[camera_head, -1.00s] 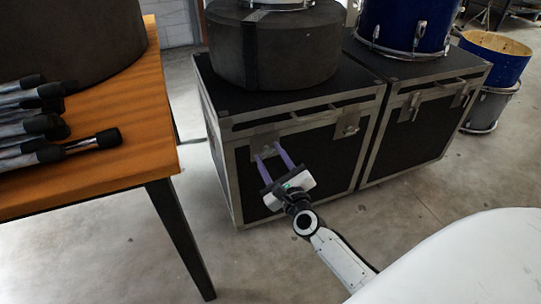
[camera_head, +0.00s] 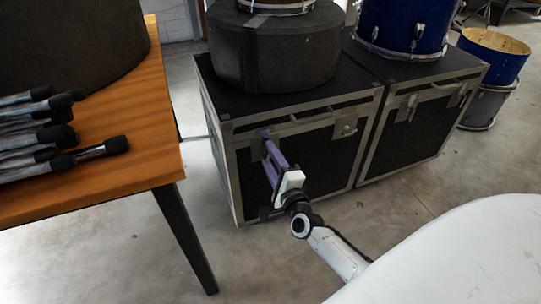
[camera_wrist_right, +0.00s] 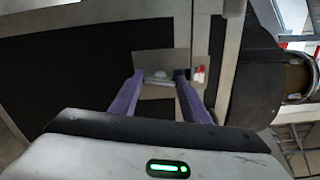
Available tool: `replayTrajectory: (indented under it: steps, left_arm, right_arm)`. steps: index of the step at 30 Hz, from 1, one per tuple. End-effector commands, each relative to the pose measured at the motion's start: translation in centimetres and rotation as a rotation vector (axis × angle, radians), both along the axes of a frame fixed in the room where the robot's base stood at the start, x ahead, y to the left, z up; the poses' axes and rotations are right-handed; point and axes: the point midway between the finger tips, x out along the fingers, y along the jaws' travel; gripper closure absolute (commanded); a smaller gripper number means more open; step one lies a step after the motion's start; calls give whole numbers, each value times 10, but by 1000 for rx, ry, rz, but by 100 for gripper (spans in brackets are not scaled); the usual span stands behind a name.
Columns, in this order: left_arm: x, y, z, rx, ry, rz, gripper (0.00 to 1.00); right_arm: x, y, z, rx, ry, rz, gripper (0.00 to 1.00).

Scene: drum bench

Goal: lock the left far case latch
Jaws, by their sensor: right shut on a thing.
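The left black case (camera_head: 300,165) has pale metal edges and two latches on its front. My right gripper (camera_head: 267,138) is at the left one of these latches, its purple fingers reaching to the case front. In the right wrist view the fingers (camera_wrist_right: 160,78) stand on either side of the latch's small grey knob (camera_wrist_right: 160,75) on a metal plate (camera_wrist_right: 170,62). The gripper is shut on this latch, and the fingers hide part of it. The other latch (camera_head: 346,128) of this case is free, to the right. My left gripper is not in view.
A round black drum case (camera_head: 270,50) sits on the left case. A second case (camera_head: 420,115) stands close on the right with a blue drum (camera_head: 405,25) on it. A wooden table (camera_head: 130,165) with several dark-ended rods (camera_head: 35,130) is at left.

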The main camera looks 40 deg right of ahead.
Motion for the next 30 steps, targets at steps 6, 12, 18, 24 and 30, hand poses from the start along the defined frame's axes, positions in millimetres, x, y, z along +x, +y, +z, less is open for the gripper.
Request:
replayTrajectory:
  steps: [6,12,18,24,30]
  left_arm:
    - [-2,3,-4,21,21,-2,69]
    - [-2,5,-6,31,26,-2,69]
    - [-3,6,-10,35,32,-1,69]
    - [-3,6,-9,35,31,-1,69]
    - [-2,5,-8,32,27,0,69]
  right_arm:
    - [0,1,0,-100,26,1,80]
    - [0,1,0,-144,36,0,80]
    - [0,1,-1,-156,39,0,80]
    - [0,1,-1,-155,38,0,80]
    - [0,1,-1,-154,38,0,39]
